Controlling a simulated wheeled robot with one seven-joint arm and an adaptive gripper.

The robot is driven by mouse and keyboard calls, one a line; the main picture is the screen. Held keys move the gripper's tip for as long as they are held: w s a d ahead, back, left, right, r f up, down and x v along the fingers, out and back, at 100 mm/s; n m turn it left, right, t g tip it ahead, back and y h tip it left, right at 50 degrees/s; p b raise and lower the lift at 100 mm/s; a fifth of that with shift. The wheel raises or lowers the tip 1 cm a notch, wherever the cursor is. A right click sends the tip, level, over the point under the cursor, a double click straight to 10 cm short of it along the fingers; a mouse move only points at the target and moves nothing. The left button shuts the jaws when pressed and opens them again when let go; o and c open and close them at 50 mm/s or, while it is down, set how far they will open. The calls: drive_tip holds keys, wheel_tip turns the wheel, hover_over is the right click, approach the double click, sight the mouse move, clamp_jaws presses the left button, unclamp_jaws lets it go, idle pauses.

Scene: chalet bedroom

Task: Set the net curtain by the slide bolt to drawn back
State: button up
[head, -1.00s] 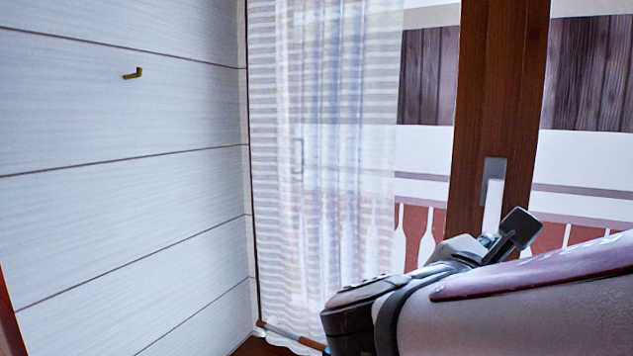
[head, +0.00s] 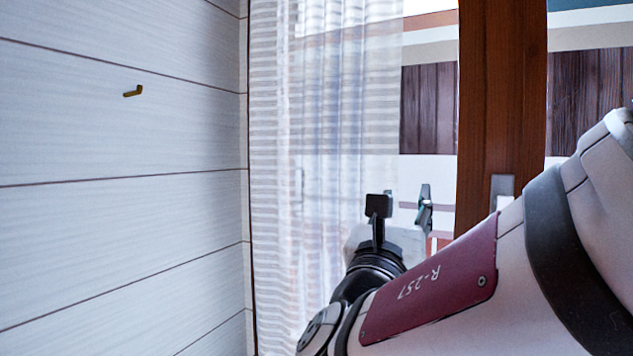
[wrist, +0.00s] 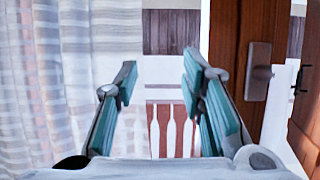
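The net curtain (head: 330,110) is white, sheer and striped. It hangs in folds over the left part of the glazing in the head view, from the wall corner to short of the wooden post. It also fills the left of the wrist view (wrist: 60,70). My gripper (head: 402,207) is near the curtain's right edge in the head view; contact cannot be told. I cannot clearly make out the slide bolt.
A brown wooden post (head: 500,90) stands right of the curtain, with a metal plate (wrist: 258,72) and handle on it. A small dark fitting (wrist: 299,78) shows farther right. A brass hook (head: 133,91) is on the pale panelled wall (head: 120,220) at left.

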sight(411, 187)
drive_tip(key=x, duration=0.6)
drive_tip(key=shift+w+d+r, duration=0.1)
drive_tip(key=shift+w+d, duration=0.15)
drive_tip(key=shift+w, duration=0.05)
clamp_jaws()
